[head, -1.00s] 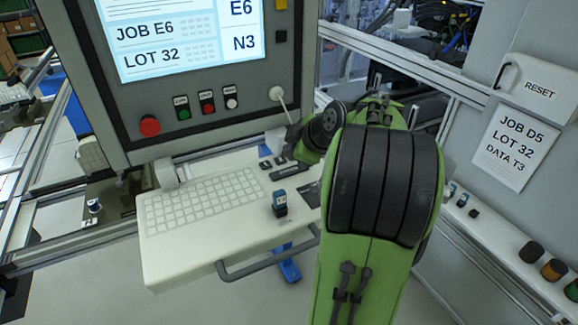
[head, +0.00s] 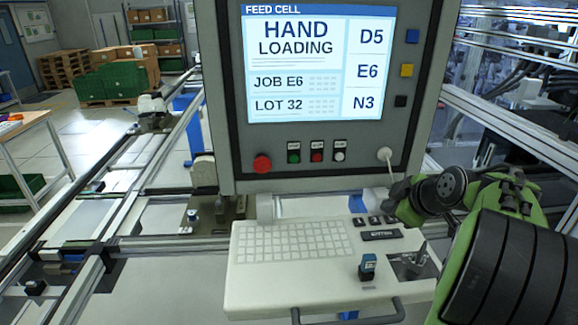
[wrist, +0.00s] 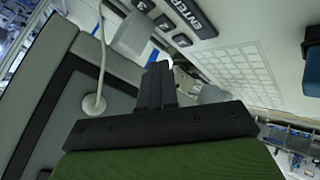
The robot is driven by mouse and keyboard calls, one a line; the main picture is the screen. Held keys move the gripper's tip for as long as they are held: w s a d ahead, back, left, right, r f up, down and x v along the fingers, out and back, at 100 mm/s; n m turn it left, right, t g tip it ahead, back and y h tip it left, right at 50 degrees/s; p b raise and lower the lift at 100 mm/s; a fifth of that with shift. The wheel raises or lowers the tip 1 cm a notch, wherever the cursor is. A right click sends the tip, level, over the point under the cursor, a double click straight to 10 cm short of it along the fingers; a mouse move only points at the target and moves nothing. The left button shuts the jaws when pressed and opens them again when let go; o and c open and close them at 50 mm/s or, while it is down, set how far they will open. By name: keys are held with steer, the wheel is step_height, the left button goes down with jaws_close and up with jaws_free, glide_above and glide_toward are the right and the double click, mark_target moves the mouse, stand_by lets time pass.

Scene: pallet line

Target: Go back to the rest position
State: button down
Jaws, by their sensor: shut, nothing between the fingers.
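My gripper (wrist: 157,85) is shut and empty in the wrist view, its dark fingers together. It is in the air near the number keys (wrist: 165,22) and the ENTER key (wrist: 194,12) of the console. In the head view my green and black arm fills the lower right, and the fingers cannot be made out clearly there. The white console shelf (head: 262,295) has a keypad and the ENTER key (head: 381,234). The upright control panel (head: 216,120) stands behind it, its screen (head: 318,65) reading HAND LOADING.
A blue-topped switch (head: 368,266) and a small lever (head: 421,254) rise from the shelf near my arm. A white cable (wrist: 101,50) hangs beside my gripper from the panel. Conveyor rails (head: 150,165) run at left, with open floor beyond.

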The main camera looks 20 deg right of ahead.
steer(key=s+a+m, duration=0.1)
steer(key=s+a, duration=0.1)
steer(key=a, duration=0.5)
steer(key=s+a+m+g+b, duration=0.1)
steer(key=s+a, duration=0.2)
steer(key=a, duration=0.4)
steer(key=s+a+f+m+g+y+b, duration=0.1)
steer(key=s+a+m, duration=0.1)
steer(key=a, duration=0.5)
steer(key=shift+s+a+f, duration=0.1)
steer(key=shift+s+a, duration=0.3)
steer(key=shift+s, duration=0.05)
steer(key=s+a+f+m, duration=0.2)
steer(key=s, duration=0.3)
steer(key=s+a+f+m+g, duration=0.1)
steer(key=s+a+f+m, duration=0.1)
steer(key=s, duration=0.4)
steer(key=shift+s+f+g+b, duration=0.15)
steer(key=shift+f+g+b, duration=0.15)
